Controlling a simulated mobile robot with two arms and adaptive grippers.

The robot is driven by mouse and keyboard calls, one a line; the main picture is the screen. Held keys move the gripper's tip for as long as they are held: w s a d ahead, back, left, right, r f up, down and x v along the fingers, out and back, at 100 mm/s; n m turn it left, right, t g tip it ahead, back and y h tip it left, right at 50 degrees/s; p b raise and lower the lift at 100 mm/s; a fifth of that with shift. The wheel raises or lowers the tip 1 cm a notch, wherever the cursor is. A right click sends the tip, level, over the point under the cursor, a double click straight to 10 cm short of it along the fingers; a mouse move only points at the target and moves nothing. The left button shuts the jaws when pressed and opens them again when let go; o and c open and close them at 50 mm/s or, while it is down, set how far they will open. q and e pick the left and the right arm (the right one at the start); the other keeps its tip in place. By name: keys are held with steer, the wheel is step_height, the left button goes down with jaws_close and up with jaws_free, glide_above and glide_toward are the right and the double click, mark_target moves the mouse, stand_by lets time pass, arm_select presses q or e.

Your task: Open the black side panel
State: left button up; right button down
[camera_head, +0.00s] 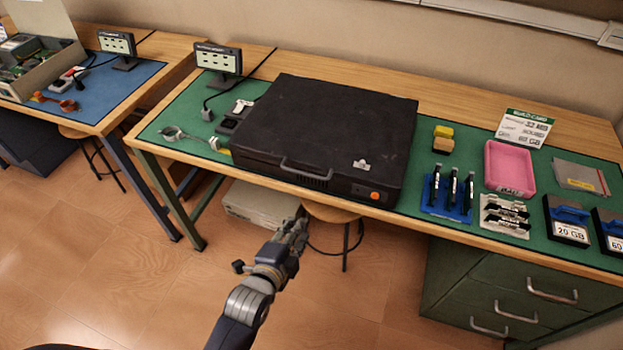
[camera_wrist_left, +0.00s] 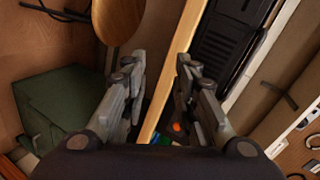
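The black side panel (camera_head: 330,125) is the flat top of a black computer case lying on the green mat of the workbench. It lies closed, with a grey handle (camera_head: 306,171) on the front side and an orange button (camera_head: 375,196) at the front right. My left gripper (camera_head: 298,228) is in front of the bench, below the case's front edge and apart from it. In the left wrist view its two fingers (camera_wrist_left: 158,95) are spread with nothing between them. The dark front of the case (camera_wrist_left: 222,45) shows beyond the right finger. My right gripper is in neither view.
The bench's wooden front edge (camera_head: 440,228) lies between my left gripper and the case. A stool (camera_head: 331,212) and a beige box (camera_head: 258,203) are under the bench. A pink tray (camera_head: 510,166) and memory parts (camera_head: 447,196) stand right of the case.

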mark_target(311, 175)
arm_select(q)
step_height(311, 175, up, 10)
steer(key=w+m+t, duration=0.1)
steer(key=m+t, duration=0.1)
steer(key=m, duration=0.1)
steer(key=x, duration=1.1)
steer(key=shift+d+r, duration=0.15)
steer(key=shift+r, duration=0.2)
steer(key=shift+c, duration=0.2)
jaws_close()
